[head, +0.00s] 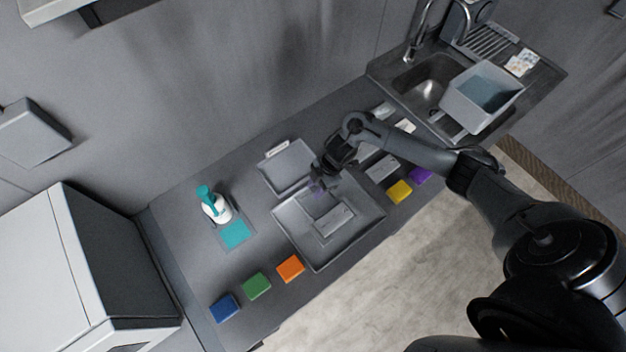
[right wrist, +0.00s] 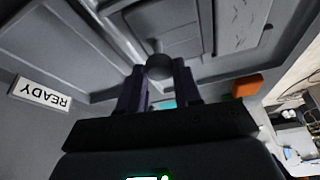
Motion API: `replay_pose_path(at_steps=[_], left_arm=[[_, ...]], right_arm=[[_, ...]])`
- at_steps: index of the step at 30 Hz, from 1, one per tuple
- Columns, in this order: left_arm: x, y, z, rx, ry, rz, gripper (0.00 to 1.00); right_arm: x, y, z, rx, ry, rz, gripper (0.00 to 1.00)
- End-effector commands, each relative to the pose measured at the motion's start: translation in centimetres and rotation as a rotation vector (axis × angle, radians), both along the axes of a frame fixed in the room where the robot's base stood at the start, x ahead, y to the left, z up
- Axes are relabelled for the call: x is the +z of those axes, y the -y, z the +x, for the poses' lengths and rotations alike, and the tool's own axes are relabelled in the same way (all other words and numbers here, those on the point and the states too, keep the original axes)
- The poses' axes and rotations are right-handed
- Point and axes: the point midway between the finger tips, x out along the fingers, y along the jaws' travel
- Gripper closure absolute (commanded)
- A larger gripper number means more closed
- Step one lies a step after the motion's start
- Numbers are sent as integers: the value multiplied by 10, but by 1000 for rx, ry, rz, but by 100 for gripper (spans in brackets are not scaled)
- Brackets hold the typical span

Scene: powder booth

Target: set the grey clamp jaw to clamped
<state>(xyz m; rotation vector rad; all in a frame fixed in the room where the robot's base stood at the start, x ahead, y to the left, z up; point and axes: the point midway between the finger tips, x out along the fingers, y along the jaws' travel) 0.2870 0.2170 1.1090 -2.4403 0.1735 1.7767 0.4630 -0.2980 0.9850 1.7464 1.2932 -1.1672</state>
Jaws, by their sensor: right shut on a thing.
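My right gripper (head: 318,182) reaches down over the back corner of a shallow grey tray (head: 360,240) on the counter. In the right wrist view its two dark fingers (right wrist: 160,82) are shut on a small round grey piece (right wrist: 159,66), which looks like the grey clamp jaw. Its lower part is hidden by the fingers, and I cannot tell its clamp setting. A flat grey block (head: 333,220) lies in the tray, in front of the gripper. My left gripper is not in view.
A white bottle with a teal top (head: 216,207) stands left. Blue (head: 223,307), green (head: 256,286) and orange (head: 290,268) blocks line the front edge. A sink (head: 425,80) with a bin (head: 482,95) is at right.

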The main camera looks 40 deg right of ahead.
Motion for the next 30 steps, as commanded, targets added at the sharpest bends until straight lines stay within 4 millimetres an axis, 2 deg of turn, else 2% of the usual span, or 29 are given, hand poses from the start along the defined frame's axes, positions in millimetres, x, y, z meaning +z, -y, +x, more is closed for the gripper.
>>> replay_pose_path(at_steps=[1,9,10,15,25,30], left_arm=[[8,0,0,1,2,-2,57],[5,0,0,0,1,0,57],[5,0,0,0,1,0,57],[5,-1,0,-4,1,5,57],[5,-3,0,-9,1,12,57],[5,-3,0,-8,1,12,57]], right_arm=[[3,0,-6,2,-3,1,100],[1,-1,-5,2,0,2,100],[1,-1,-5,2,0,2,64],[1,-1,-5,1,0,2,41],[3,1,-5,1,1,1,41],[18,7,-6,1,4,0,41]])
